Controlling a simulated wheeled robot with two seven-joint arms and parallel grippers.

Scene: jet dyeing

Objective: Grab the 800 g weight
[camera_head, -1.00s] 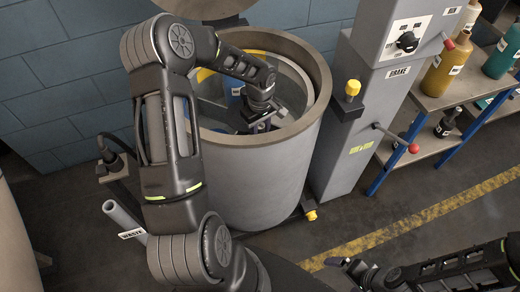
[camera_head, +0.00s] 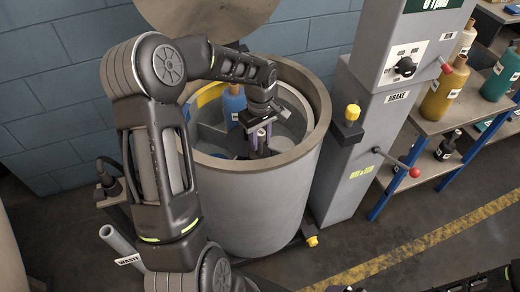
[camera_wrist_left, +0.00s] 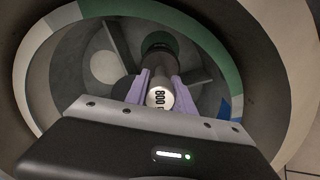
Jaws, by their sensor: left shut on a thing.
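The 800 g weight (camera_wrist_left: 159,96) is a metal cylinder with "800" printed on its end, seen in the left wrist view. My left gripper (camera_wrist_left: 158,88) has its two purple fingers shut on it, one on each side. In the head view my left gripper (camera_head: 260,138) is inside the large round grey drum (camera_head: 253,200), below its rim. The weight is hard to make out there because the gripper covers it. Of my right arm only a dark part shows at the lower right edge of the head view; its gripper is not clearly visible.
A blue bottle (camera_head: 234,103) stands inside the drum, left of my gripper. A grey brake column (camera_head: 372,130) stands close on the drum's right. A shelf (camera_head: 440,118) with bottles is further right. Brick wall lies behind, and open floor with a yellow line in front.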

